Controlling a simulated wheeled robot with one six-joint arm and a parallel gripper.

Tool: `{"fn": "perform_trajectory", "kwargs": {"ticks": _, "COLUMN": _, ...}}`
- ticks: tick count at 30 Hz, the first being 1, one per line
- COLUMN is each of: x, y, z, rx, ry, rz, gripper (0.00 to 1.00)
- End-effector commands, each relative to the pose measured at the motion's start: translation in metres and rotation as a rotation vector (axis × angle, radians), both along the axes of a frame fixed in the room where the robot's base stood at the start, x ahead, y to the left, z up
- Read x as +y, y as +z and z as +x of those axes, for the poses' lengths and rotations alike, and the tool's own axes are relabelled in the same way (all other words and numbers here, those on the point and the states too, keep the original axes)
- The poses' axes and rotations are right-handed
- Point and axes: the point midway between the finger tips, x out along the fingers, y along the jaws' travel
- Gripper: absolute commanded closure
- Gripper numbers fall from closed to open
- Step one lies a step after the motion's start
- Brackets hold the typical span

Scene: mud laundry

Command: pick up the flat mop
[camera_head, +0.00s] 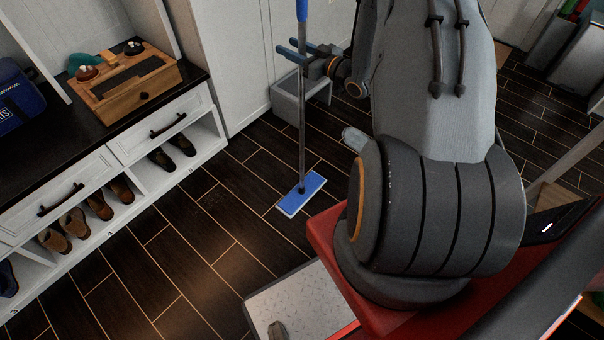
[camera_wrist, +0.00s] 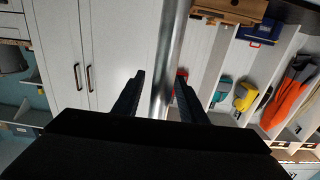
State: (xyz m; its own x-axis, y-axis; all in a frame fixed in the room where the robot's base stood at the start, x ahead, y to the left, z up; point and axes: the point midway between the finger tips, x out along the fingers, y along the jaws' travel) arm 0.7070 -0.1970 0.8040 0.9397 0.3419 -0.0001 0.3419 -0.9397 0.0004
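The flat mop stands upright on the dark floor, with a blue and white flat head (camera_head: 301,194) and a thin grey pole (camera_head: 302,120) with a blue upper part. My gripper (camera_head: 284,46) is at the pole's upper part, its two fingers reaching left past it. In the wrist view, the pole (camera_wrist: 167,75) runs between the two dark fingers (camera_wrist: 160,84). A gap shows on the left of the pole; the right finger is close to it, and I cannot tell if they touch. The gripper is open. The mop head is out of the wrist view.
A white shoe bench (camera_head: 130,170) with a wooden box (camera_head: 125,85) stands at left. A grey bin (camera_head: 300,100) is behind the mop. Floor left of the mop is clear. White cabinet doors (camera_wrist: 100,50) show in the wrist view.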

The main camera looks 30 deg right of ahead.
Motion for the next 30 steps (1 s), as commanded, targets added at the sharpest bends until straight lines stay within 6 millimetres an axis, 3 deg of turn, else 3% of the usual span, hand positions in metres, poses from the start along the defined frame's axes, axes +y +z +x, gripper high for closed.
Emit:
{"fn": "perform_trajectory", "kwargs": {"ticks": 4, "x": 0.000, "y": 0.000, "z": 0.000, "rx": 0.000, "ry": -0.001, "rz": 0.000, "gripper": 0.62}}
{"fn": "perform_trajectory", "kwargs": {"ticks": 11, "x": 0.000, "y": 0.000, "z": 0.000, "rx": 0.000, "ry": -0.001, "rz": 0.000, "gripper": 1.00}}
{"fn": "perform_trajectory", "kwargs": {"ticks": 23, "x": -0.001, "y": 0.005, "z": 0.000, "rx": -0.003, "ry": -0.001, "rz": -0.001, "gripper": 1.00}}
{"fn": "perform_trajectory", "kwargs": {"ticks": 30, "x": -0.001, "y": 0.029, "z": 0.000, "rx": -0.004, "ry": 0.000, "rz": -0.002, "gripper": 1.00}}
